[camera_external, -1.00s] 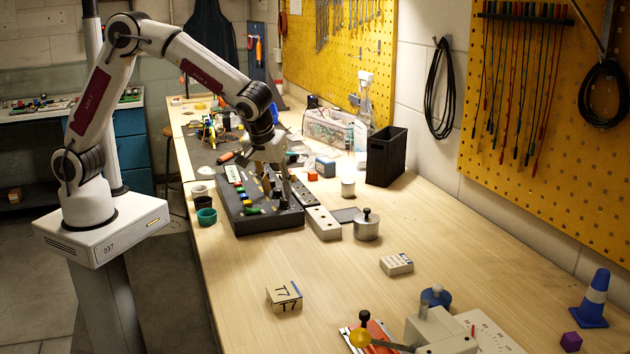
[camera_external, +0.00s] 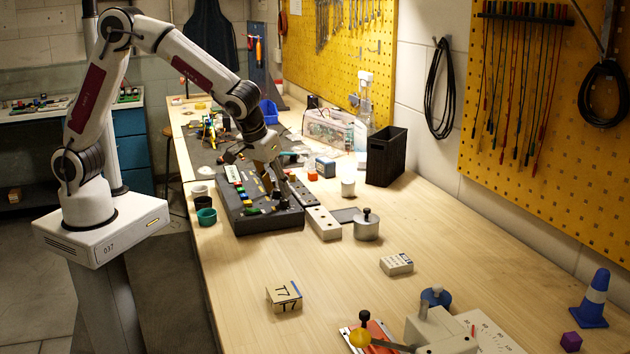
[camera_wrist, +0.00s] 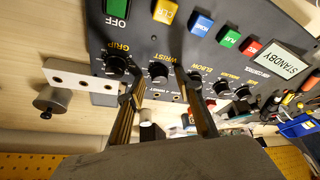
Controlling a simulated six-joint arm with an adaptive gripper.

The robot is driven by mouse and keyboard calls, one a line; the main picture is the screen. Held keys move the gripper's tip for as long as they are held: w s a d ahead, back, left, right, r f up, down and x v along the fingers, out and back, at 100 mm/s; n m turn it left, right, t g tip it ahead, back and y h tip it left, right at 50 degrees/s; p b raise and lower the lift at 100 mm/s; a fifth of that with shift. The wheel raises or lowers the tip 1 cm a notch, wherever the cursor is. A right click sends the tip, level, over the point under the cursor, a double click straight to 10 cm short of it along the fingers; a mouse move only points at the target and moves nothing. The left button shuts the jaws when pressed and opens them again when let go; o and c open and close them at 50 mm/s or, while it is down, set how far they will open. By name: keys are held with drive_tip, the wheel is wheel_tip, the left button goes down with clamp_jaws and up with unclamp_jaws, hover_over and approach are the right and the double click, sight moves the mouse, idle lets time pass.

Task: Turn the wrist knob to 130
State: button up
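The dark control console (camera_external: 262,222) lies on the bench below my gripper (camera_external: 279,188). In the wrist view the wrist knob (camera_wrist: 158,72) is a black knob with a light pointer, beside the label WRIST; its exact setting is too small to read. My gripper (camera_wrist: 160,80) is open, its two fingers apart, with the wrist knob appearing between the fingertips. I cannot tell whether either finger touches it. The grip knob (camera_wrist: 116,66) is left of the left finger. The elbow knob (camera_wrist: 194,76) is close to the right finger.
The console carries a green OFF button (camera_wrist: 117,8), coloured buttons, a STANDBY display (camera_wrist: 285,60) and more knobs. A pale block with holes (camera_external: 322,223) and a metal weight (camera_external: 367,228) stand right of it. Small cups (camera_external: 206,215) stand left.

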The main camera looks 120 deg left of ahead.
drive_tip(key=shift+s+m+t+h, duration=0.1)
drive_tip(key=shift+m+t+h, duration=0.2)
drive_tip(key=shift+m, duration=0.7)
drive_tip(key=shift+s+m+t+h, duration=0.1)
drive_tip(key=shift+m+t, duration=0.3)
drive_tip(key=shift+m, duration=0.6)
drive_tip(key=shift+a+m, duration=0.1)
drive_tip(key=shift+m, duration=0.2)
drive_tip(key=shift+m+t+h, duration=0.5)
drive_tip(key=shift+m+t, duration=0.2)
drive_tip(key=shift+m, duration=1.3)
drive_tip(key=v, duration=0.8)
drive_tip(key=shift+m+g+h, duration=0.4)
drive_tip(key=shift+m+g, duration=0.1)
drive_tip(key=shift+g, duration=0.2)
drive_tip(key=s+d, duration=0.1)
drive_tip(key=s+d+f, duration=0.1)
drive_tip(key=s, duration=0.1)
drive_tip(key=s+d+f, duration=0.1)
drive_tip(key=s, duration=0.1)
drive_tip(key=s+d+r+m, duration=0.2)
drive_tip(key=s+d, duration=0.5)
drive_tip(key=s+d+r+m+t+h, duration=0.1)
drive_tip(key=s+d+r, duration=0.1)
drive_tip(key=s+d, duration=0.5)
drive_tip(key=shift+d+r+m, duration=0.15)
drive_tip(key=shift+r+m, duration=0.25)
